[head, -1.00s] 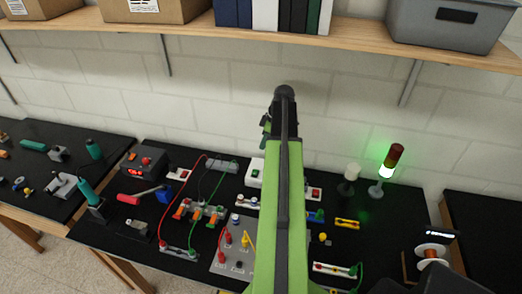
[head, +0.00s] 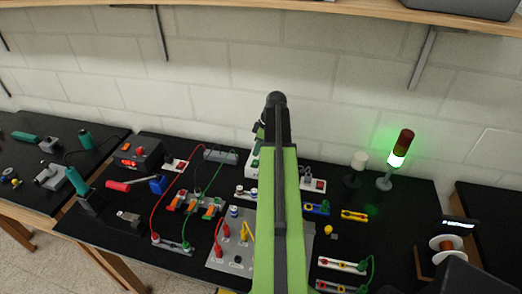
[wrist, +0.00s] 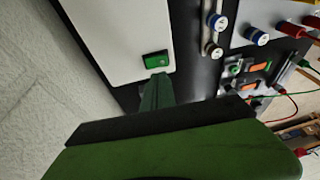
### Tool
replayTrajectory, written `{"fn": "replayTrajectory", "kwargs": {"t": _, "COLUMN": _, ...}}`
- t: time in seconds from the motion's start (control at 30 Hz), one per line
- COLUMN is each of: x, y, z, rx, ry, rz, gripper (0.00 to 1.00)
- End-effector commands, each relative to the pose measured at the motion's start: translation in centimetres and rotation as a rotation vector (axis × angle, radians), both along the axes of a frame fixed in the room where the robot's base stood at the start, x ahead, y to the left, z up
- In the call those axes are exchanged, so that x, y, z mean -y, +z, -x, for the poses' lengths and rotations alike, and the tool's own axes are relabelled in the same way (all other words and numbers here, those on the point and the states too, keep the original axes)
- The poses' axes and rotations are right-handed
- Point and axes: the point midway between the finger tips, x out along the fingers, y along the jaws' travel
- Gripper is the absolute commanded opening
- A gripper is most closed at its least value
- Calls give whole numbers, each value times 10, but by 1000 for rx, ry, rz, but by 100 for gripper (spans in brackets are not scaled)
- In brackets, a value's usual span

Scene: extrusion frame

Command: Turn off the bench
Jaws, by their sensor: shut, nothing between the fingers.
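A white box (wrist: 115,35) with a green rocker switch (wrist: 155,59) fills the upper middle of the wrist view. In the head view the box (head: 253,163) stands at the back of the black bench (head: 395,225), partly hidden by my arm. My gripper (wrist: 158,80) is shut and empty, its tip just below the green switch in the picture; I cannot tell whether it touches. A signal tower (head: 399,158) at the back right glows green below its red top. White blocks with red switches stand left (head: 174,166) and right (head: 314,184) of my arm.
A black unit with a red display (head: 139,153) stands at the back left. Red and green leads run over the grey panel (head: 225,250) and terminal blocks. The wall (head: 350,90) is close behind the bench.

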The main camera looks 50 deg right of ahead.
Motion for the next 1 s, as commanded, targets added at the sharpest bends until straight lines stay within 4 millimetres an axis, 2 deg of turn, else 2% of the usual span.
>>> {"fn": "replayTrajectory", "kwargs": {"t": 0.03, "x": -4, "y": -20, "z": 3, "rx": 0, "ry": 0, "rz": 0, "gripper": 0}}
{"fn": "replayTrajectory", "kwargs": {"t": 0.17, "x": -8, "y": -32, "z": 4, "rx": 0, "ry": 0, "rz": 0, "gripper": 0}}
{"fn": "replayTrajectory", "kwargs": {"t": 0.53, "x": -9, "y": -32, "z": 5, "rx": 0, "ry": 0, "rz": 1, "gripper": 0}}
{"fn": "replayTrajectory", "kwargs": {"t": 0.73, "x": -16, "y": -40, "z": 10, "rx": 30, "ry": -2, "rz": 68, "gripper": 0}}
{"fn": "replayTrajectory", "kwargs": {"t": 1.0, "x": -11, "y": -38, "z": 6, "rx": 30, "ry": -2, "rz": 68, "gripper": 0}}
